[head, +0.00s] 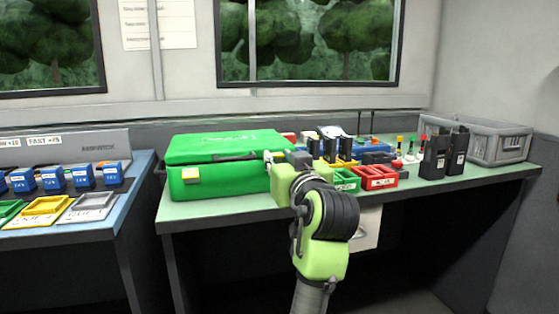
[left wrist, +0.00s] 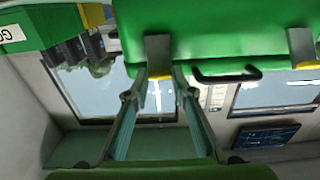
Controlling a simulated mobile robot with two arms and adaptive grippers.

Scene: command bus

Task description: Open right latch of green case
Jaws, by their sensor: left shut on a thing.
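The green case (head: 228,150) stands closed on the left part of the pale green table. Its left latch (head: 191,175) shows yellow on the front. My left gripper (head: 276,160) is at the right end of the case's front and covers the right latch in the head view. In the left wrist view, the case (left wrist: 230,25) is at the top, with its black handle (left wrist: 226,77) and the right latch (left wrist: 158,52), grey with a yellow edge. My left fingertips (left wrist: 163,76) are shut on this latch's edge. The left latch (left wrist: 304,48) is at the right there. My right gripper is out of view.
Red and green bins (head: 378,178), black radios (head: 436,155) and a grey crate (head: 487,142) stand right of the case. A blue table (head: 118,207) with small blue boxes and coloured trays is at the left, across a narrow gap.

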